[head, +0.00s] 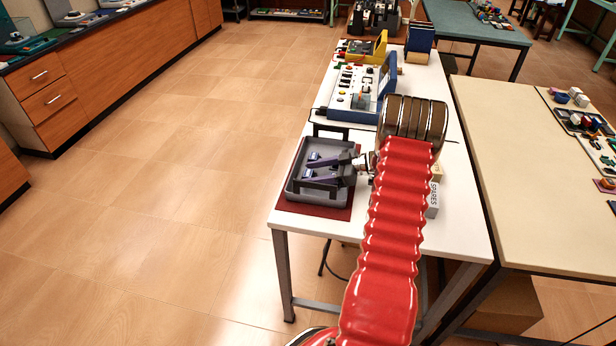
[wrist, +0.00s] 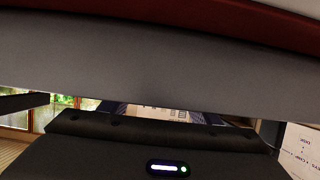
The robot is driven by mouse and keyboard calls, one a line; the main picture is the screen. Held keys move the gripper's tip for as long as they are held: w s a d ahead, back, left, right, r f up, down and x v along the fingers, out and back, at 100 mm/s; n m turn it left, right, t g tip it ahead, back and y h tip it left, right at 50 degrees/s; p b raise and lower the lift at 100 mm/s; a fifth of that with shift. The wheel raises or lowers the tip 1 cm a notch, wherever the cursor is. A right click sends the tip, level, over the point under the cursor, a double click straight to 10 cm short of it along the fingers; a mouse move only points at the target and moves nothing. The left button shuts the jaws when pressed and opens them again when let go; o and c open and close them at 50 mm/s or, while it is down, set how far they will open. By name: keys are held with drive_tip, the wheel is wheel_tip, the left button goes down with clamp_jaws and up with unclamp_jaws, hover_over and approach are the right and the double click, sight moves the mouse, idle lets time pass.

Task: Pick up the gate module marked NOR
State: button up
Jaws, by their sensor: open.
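No module with a readable NOR marking shows in either view. My gripper (head: 311,169) is open, with two dark fingers reaching left over a grey tray (head: 292,189) in the head view. The tray sits on a dark red mat (head: 318,209) on the white table. What lies in the tray between or under the fingers is too small and too covered to tell. In the wrist view a wide grey band (wrist: 160,65), seemingly the tray's wall, fills the upper half. A dark bar with a lit strip and a green light crosses the bottom.
A white box marked SPARES (head: 432,198) stands right of my wrist. A white-and-blue device (head: 355,95) and a yellow device (head: 362,50) stand behind the tray. The white table (head: 455,235) is clear at its front right; a cream table (head: 520,170) stands beside it.

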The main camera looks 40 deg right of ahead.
drive_tip(key=shift+c, duration=0.3)
drive_tip(key=c, duration=1.1)
